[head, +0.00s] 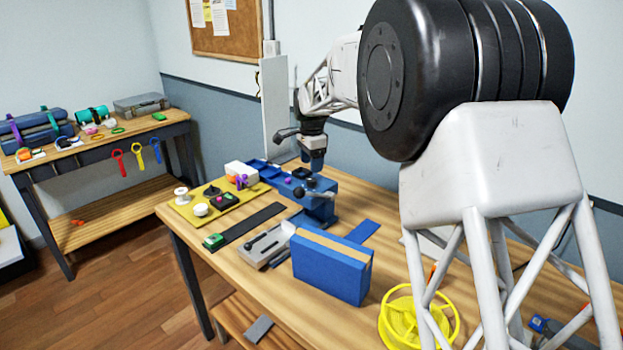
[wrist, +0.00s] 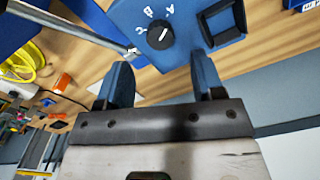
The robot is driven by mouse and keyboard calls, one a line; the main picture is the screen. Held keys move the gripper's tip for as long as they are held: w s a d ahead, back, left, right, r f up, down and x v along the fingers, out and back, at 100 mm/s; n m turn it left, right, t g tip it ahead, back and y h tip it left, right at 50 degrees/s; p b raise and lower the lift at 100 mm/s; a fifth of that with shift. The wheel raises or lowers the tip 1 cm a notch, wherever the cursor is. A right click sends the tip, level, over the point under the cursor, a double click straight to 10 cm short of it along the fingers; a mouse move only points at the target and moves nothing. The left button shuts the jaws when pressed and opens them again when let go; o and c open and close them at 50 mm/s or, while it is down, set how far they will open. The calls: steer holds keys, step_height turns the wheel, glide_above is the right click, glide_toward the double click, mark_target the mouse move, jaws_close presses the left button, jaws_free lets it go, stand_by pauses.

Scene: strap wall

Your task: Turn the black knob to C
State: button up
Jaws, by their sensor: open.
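The black knob (wrist: 161,35) is round and sits on a blue panel (wrist: 185,14) at the top of the wrist view. White letters A, B and C curve around its upper left side. A short white line on the knob slants up and right, roughly towards A and away from C. My gripper (wrist: 163,78) is open and empty, its two blue fingers apart, with the knob beyond the fingertips and not touched. In the head view my gripper (head: 313,167) hangs over the blue fixture (head: 320,205) on the bench. I cannot pick out the knob clearly there.
A metal rod (wrist: 75,28) runs beside the panel in the wrist view. A blue box (head: 330,268), a grey vise-like block (head: 267,246) and a yellow board (head: 185,212) with small parts surround the fixture. A yellow basket (head: 405,318) stands at the front right.

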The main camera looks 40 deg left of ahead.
mark_target(311, 179)
steer(key=shift+f, duration=2.9)
steer(key=shift+c, duration=0.2)
steer(key=c, duration=0.9)
